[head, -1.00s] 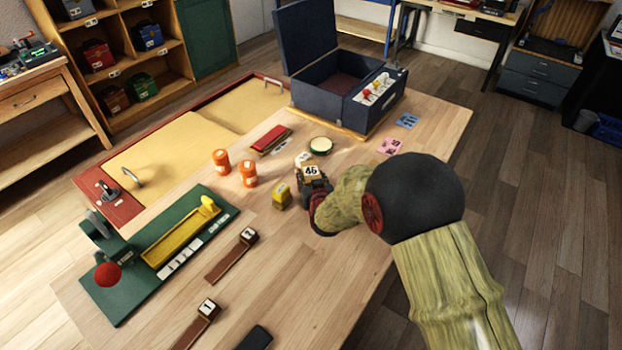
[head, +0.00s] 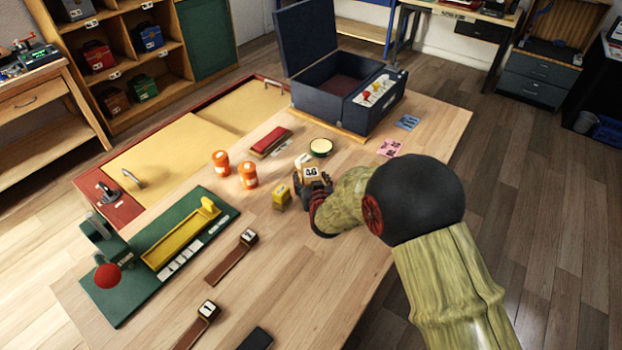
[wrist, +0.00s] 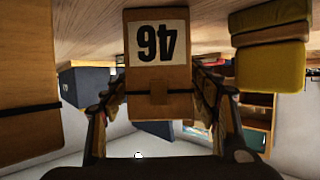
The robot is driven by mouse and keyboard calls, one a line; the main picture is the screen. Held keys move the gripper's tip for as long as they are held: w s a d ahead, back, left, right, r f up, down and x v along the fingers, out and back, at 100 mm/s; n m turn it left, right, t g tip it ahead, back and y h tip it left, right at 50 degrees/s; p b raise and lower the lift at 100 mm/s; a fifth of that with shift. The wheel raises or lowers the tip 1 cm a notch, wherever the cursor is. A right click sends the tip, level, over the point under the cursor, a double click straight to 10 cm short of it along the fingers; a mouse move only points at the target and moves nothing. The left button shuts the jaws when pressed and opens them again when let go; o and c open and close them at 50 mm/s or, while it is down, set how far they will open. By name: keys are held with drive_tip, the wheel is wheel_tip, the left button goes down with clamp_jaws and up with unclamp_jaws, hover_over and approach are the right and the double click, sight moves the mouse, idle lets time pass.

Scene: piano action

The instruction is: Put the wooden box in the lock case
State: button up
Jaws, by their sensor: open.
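The wooden box (head: 311,173) is a small tan block with a white label reading 46. It is on the table in the head view, just beyond my gripper (head: 313,183). In the wrist view the wooden box (wrist: 158,85) shows upside down, with a dark strap, between the two fingers of my gripper (wrist: 158,98). The fingers are open, one on each side of it. Whether they touch it I cannot tell. The lock case (head: 340,105) is dark blue with its lid raised, at the table's far end. Its inside looks empty, and coloured knobs sit on its right panel.
A yellow block (head: 281,197) is close left of my gripper. Two orange canisters (head: 247,175), a red box (head: 270,141) and a round green-rimmed tin (head: 320,147) are nearby. A green board with a yellow tray (head: 180,240) is at left. Pink and blue cards (head: 390,147) lie near the case.

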drive_tip(key=p+v, duration=0.3)
drive_tip(key=v, duration=0.9)
